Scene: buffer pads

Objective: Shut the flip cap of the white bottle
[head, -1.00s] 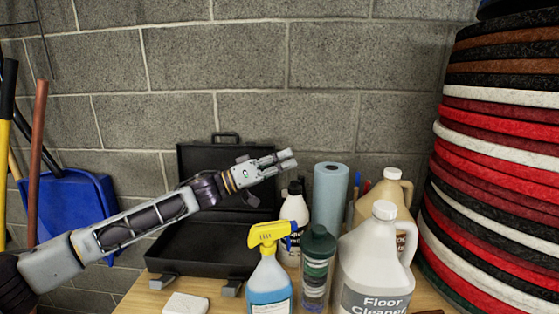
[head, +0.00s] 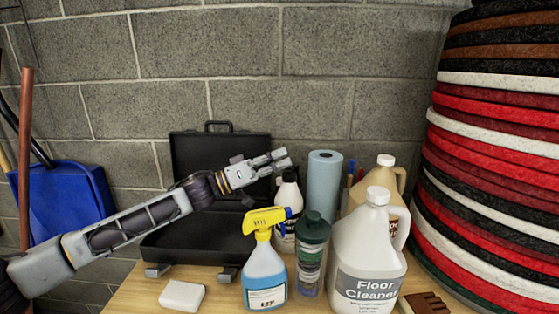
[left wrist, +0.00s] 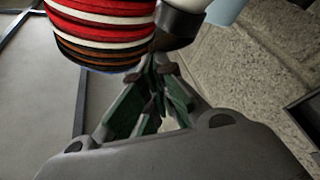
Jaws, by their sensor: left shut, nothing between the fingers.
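The white bottle (head: 284,223) with a black top stands behind the yellow-headed spray bottle, which hides part of its lower body. Its dark cap (left wrist: 180,28) shows at the top of the left wrist view, just beyond the fingertips. Whether the flip lid is raised I cannot tell clearly. My left gripper (head: 284,158) is shut and empty, just above the bottle's top in the head view; it also shows shut in the left wrist view (left wrist: 160,66). Whether it touches the cap I cannot tell. My right gripper is not in view.
A spray bottle (head: 264,272), a green-capped bottle (head: 311,255), a Floor Cleaner jug (head: 369,255) and a blue roll (head: 323,190) crowd around the white bottle. An open black case (head: 190,240) lies behind. Stacked pads (head: 490,150) stand at right.

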